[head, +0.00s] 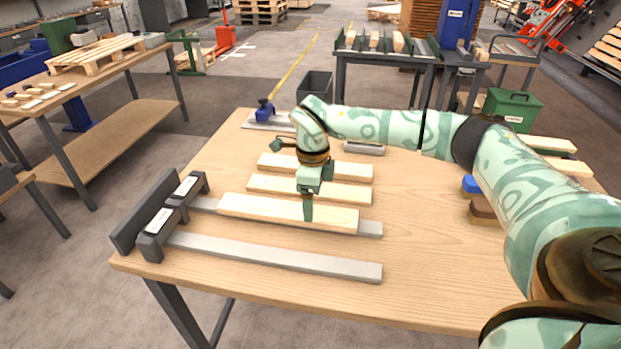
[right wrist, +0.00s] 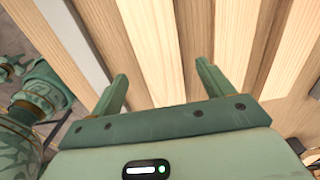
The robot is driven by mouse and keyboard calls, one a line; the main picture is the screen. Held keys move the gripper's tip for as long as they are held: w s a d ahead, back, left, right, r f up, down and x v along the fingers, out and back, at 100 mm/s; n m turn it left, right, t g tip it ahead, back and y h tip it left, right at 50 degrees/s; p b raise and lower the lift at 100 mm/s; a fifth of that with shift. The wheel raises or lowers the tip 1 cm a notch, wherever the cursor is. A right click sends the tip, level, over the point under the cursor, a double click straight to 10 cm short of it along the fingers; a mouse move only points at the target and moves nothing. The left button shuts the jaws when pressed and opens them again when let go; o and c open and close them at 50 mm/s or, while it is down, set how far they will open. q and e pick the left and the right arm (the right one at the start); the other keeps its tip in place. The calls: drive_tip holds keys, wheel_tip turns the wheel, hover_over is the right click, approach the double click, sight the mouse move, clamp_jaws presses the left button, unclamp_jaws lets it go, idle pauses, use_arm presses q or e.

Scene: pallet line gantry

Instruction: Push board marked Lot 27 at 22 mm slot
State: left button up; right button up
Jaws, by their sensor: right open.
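Three pale boards lie side by side on the wooden table: a far board (head: 330,165), a middle board (head: 275,184) and a near board (head: 260,208). The near board lies along the rear grey rail (head: 370,229), partly hiding it. I cannot read any Lot 27 mark. A dark stop with two labelled blocks, the rear block (head: 187,187) and the front block (head: 158,221), stands at the rails' left end; the labels are too small to read. My right gripper (head: 308,207) points down over the near board. In the right wrist view it (right wrist: 163,86) is open, with nothing between its fingers.
The front grey rail (head: 280,257) runs along the table's near side, with clear space between the rails. A blue-handled tool (head: 264,110) stands at the back left. Blue and brown blocks (head: 482,208) and more boards (head: 565,165) lie at the right, near my arm.

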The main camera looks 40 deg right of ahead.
sight(287, 212)
wheel_tip(287, 212, down, 3)
drive_tip(key=shift+b, duration=0.3)
drive_tip(key=shift+f, duration=0.45)
drive_tip(key=c, duration=1.2)
drive_tip(key=shift+s+f, duration=0.1)
drive_tip(key=shift+a, duration=0.2)
